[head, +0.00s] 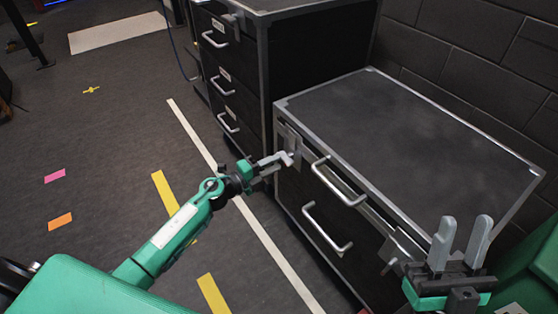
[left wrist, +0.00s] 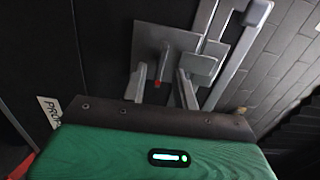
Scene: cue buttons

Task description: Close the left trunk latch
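The trunk is a low black case with a grey metal rim (head: 330,86). Its left latch (head: 293,138) is a grey metal plate on the front face near the left corner. My left gripper (head: 286,158) is at this latch, its fingertips overlapping it in the head view. In the left wrist view the latch plate (left wrist: 152,42) is just beyond my two fingers (left wrist: 163,86), which are apart. A small red tip shows beside the left finger. Contact cannot be told. The right latch (head: 405,243) is partly hidden by my right gripper (head: 461,238), which is open and empty.
Two bar handles (head: 338,182) are on the trunk's front. A taller black drawer cabinet (head: 310,60) stands close behind on the left. A dark block wall (head: 460,60) runs along the back right. The floor on the left, with coloured tape marks, is clear.

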